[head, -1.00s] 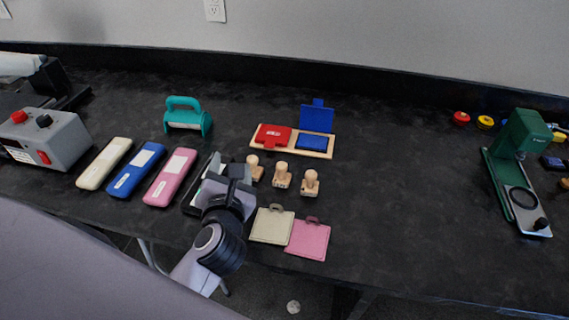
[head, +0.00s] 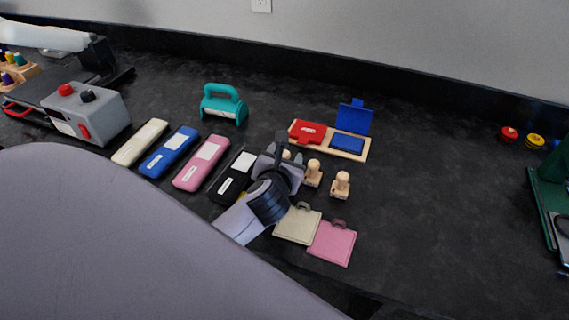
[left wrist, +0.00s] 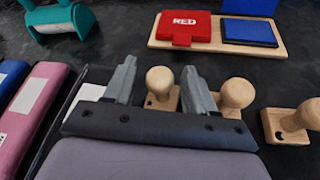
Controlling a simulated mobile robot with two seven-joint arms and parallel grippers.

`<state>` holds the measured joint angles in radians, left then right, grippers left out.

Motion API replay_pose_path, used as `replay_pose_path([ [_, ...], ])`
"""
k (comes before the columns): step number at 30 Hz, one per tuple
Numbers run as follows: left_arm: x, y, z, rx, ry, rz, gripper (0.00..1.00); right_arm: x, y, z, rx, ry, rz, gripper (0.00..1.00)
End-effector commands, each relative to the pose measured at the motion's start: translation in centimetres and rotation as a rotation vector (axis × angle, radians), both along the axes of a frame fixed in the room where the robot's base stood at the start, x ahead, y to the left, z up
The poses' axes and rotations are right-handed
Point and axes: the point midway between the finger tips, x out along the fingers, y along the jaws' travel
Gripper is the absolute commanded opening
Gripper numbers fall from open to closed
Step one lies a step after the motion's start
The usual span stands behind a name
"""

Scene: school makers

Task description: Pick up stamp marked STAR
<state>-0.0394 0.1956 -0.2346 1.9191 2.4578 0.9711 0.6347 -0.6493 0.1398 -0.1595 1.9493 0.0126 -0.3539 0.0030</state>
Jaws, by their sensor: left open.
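Three wooden stamps with round knobs stand in a row. The left stamp (left wrist: 160,84) is seen between the fingers of my left gripper (left wrist: 159,66), which is open with its fingers apart. I cannot tell if a finger touches it. The middle stamp (left wrist: 236,94) is just right of the right finger, and the right stamp (left wrist: 291,121) stands clear with a dark crescent-like mark on its base. In the head view my left gripper (head: 284,166) covers most of the left stamp; the middle stamp (head: 313,173) and right stamp (head: 340,185) show.
A wooden tray (head: 330,153) with a red and a blue pad lies behind the stamps. Beige (head: 297,226) and pink (head: 332,243) tags lie in front. A black case (head: 232,180) and a pink case (head: 201,163) lie left.

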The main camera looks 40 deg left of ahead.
Motion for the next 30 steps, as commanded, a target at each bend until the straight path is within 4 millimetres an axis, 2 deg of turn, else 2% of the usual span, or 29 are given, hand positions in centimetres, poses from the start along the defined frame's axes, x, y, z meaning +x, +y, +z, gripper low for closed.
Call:
replay_pose_path([
  [6,0.1,0.0,0.0,0.0,0.0,0.0,0.56,0.0,0.0,0.0,0.0,0.0,0.0,0.43],
  [7,0.1,0.0,0.0,0.0,0.0,0.0,0.49,0.0,0.0,0.0,0.0,0.0,0.0,0.43],
  [9,0.1,0.0,0.0,0.0,0.0,0.0,0.26,0.0,0.0,0.0,0.0,0.0,0.0,0.43],
  [11,0.1,0.0,0.0,0.0,0.0,0.0,0.07,0.0,0.0,0.0,0.0,0.0,0.0,0.43],
  [12,0.0,0.0,0.0,0.0,0.0,0.0,0.0,0.0,0.0,0.0,0.0,0.0,0.0,0.43],
  [24,0.0,0.0,0.1,0.001,0.001,0.0,0.0,0.0,0.0,0.0,0.0,0.0,0.0,0.43],
  [30,0.1,0.0,1.8,-0.001,-0.003,0.001,0.0,0.0,0.0,0.5,0.0,0.0,0.0,0.43],
])
